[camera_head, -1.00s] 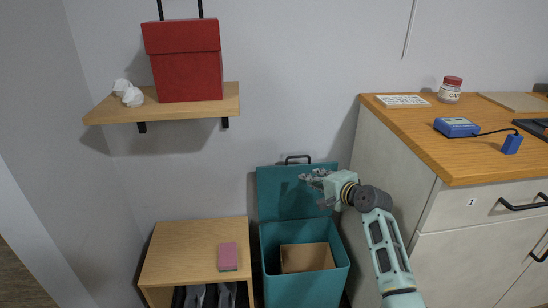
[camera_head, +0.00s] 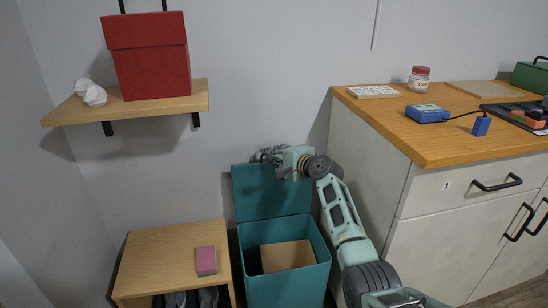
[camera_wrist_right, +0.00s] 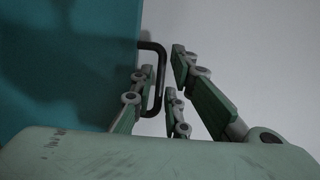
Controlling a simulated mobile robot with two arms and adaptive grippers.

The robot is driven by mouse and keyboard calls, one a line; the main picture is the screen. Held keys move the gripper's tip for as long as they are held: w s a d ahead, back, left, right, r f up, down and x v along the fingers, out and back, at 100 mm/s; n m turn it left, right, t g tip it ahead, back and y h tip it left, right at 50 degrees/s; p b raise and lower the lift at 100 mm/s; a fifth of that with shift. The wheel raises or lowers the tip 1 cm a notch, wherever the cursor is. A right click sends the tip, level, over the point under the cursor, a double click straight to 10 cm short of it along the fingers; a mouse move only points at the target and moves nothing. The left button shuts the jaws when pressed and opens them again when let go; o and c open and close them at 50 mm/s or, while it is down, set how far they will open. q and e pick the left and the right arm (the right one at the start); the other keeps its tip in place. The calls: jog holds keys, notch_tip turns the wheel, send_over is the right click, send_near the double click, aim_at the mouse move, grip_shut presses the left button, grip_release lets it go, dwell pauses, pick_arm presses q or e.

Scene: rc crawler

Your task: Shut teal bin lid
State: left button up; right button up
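The teal bin (camera_head: 290,285) stands on the floor between the low shelf and the cabinet. Its teal lid (camera_head: 268,200) is up, leaning back near the wall. A cardboard box (camera_head: 287,255) sits inside the bin. My right gripper (camera_head: 268,155) is at the lid's top edge, in front of the lid's handle. In the right wrist view, the dark lid handle (camera_wrist_right: 155,78) stands between the open fingers of the gripper (camera_wrist_right: 166,90), closer to the left finger. The lid's face (camera_wrist_right: 70,60) fills the left side there. Contact with the handle cannot be told. My left gripper is out of view.
A low wooden shelf (camera_head: 170,250) with a pink block (camera_head: 206,261) stands left of the bin. A wall shelf (camera_head: 150,105) holds a red box (camera_head: 150,60). The cabinet (camera_head: 440,150) is close on the right of the bin. The bin's front is open floor space.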

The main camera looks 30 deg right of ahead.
dwell(0.3)
grip_shut()
jog(key=shift+f, duration=0.1)
dwell(0.4)
